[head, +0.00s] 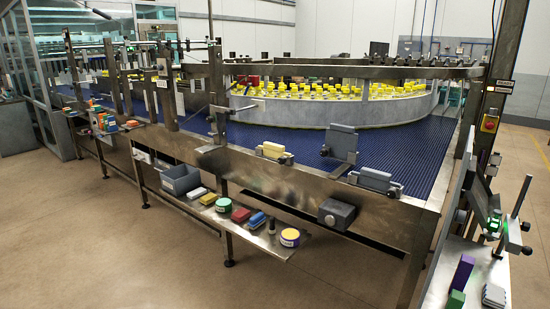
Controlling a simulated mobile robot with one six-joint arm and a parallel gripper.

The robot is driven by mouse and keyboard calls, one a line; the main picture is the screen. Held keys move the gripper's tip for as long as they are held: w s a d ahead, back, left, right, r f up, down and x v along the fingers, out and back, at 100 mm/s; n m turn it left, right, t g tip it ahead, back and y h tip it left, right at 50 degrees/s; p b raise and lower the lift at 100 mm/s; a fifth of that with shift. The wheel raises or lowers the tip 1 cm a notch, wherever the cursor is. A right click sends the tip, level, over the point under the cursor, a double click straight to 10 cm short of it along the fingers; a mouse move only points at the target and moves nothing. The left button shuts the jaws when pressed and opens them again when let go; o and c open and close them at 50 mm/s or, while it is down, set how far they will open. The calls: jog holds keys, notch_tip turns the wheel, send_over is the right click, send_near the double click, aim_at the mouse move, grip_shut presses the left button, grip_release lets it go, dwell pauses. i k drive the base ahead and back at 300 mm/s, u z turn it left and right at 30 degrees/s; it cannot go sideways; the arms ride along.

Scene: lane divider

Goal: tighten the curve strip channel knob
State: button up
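I cannot tell for sure which knob is the curve strip channel knob. A dark knob (325,151) sits at the left of an upright grey plate (342,142) on the blue conveyor's near side. Another dark knob (353,177) sits at the left end of a grey block (376,179) on the front rail. A dark knob (259,149) is beside a cream block (273,150). The curved wall (340,112) stands behind, with yellow-capped bottles (300,90) beyond it. How tight any knob is cannot be seen. My gripper is not in view.
A low front shelf (262,238) holds a grey bin (180,180), tape rolls and small boxes. A dark box (337,214) is on the front panel. A steel post (495,110) and side table (470,270) stand at right. Brown floor (120,240) is open in front.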

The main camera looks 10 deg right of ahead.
aim_at(281, 160)
jog(key=k, duration=1.35)
jog(key=u, duration=0.45)
jog(key=i, duration=1.05)
jog(key=u, duration=0.9)
jog(key=i, duration=1.85)
jog(key=u, duration=0.05)
